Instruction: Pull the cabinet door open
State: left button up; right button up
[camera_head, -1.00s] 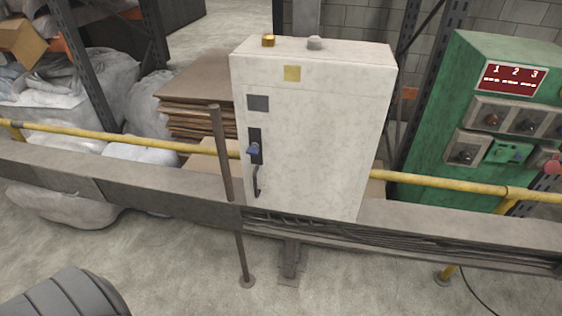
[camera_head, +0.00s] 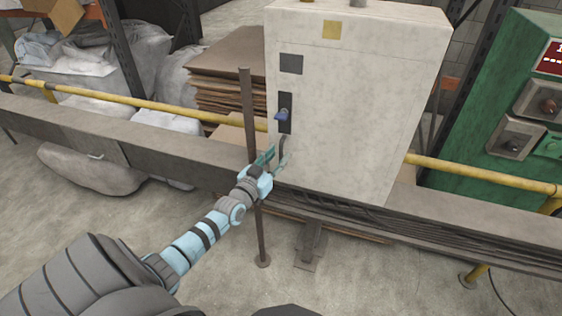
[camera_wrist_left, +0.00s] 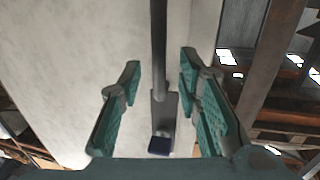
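The white cabinet door (camera_head: 355,115) is closed, with a dark plate and a blue latch knob (camera_head: 281,114) near its left edge. A curved pull handle (camera_head: 286,145) sits just below the plate. My left gripper (camera_head: 274,154) is at this handle, at the door's lower left. In the left wrist view, the teal fingers of my left gripper (camera_wrist_left: 158,82) are spread, with the dark handle bar (camera_wrist_left: 159,45) between them and a visible gap on each side. The latch knob (camera_wrist_left: 160,145) shows below the bar there. My right gripper is not in view.
A thin upright brown post (camera_head: 249,130) stands close left of the cabinet, beside my left wrist. A green control box (camera_head: 480,120) stands at right.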

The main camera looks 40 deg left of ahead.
pick_arm(q)
jog(key=shift+w+f+b, duration=0.25)
jog(key=shift+w+b, duration=0.2)
jog(key=shift+w, duration=0.35)
jog(key=shift+w+a+r, duration=0.1)
jog(key=shift+w, duration=0.25)
jog(key=shift+w+r+b, duration=0.2)
jog(key=shift+b, duration=0.1)
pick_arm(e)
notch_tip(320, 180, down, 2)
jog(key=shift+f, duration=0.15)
pick_arm(q)
grip_shut()
